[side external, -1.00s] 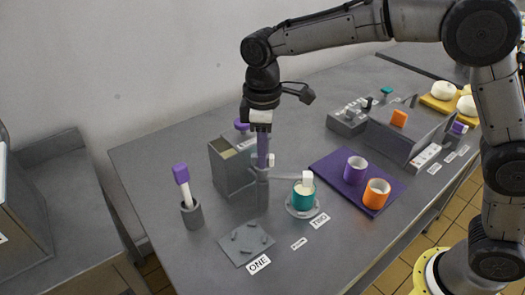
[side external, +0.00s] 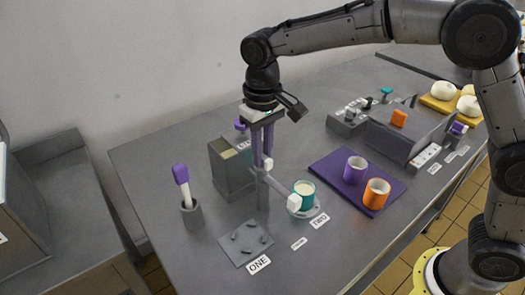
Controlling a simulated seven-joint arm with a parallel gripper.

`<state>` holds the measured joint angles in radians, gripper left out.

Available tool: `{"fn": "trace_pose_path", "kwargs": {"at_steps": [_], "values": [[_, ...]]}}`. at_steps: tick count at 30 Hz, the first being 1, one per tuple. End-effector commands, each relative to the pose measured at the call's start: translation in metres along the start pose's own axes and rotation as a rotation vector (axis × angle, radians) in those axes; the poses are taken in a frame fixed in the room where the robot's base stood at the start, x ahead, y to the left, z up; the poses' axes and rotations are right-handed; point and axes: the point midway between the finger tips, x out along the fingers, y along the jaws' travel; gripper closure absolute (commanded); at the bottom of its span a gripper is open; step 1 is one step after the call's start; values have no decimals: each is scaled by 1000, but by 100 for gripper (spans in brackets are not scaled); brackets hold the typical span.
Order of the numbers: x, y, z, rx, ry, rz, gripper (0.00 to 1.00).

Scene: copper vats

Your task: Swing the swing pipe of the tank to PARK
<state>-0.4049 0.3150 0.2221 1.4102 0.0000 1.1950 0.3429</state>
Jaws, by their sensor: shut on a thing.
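The grey tank (side external: 232,172) stands at the middle left of the table. The swing pipe (side external: 277,186) is a thin grey arm on an upright post beside the tank. Its white end (side external: 294,202) points toward the front right, at the left edge of the teal cup (side external: 304,192), which holds something pale. My gripper (side external: 263,165) points down with purple fingers over the top of the post, shut on the swing pipe near its pivot. The exact contact is too small to make out. A small tag (side external: 299,243) lies in front; its text is unreadable.
The teal cup stands on a round pale saucer (side external: 316,213) by a TWO label (side external: 321,221). A grey plate with several pegs (side external: 234,257) is by the ONE label (side external: 259,264). A purple-topped stick stands in a holder (side external: 191,215). A purple tray (side external: 326,167) holds two cups.

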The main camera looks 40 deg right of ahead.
Motion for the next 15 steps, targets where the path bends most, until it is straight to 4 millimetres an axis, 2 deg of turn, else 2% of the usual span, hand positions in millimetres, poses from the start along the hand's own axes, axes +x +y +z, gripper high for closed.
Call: {"fn": "trace_pose_path", "kwargs": {"at_steps": [15], "values": [[-2,0,0,64,4,-2,100]]}}
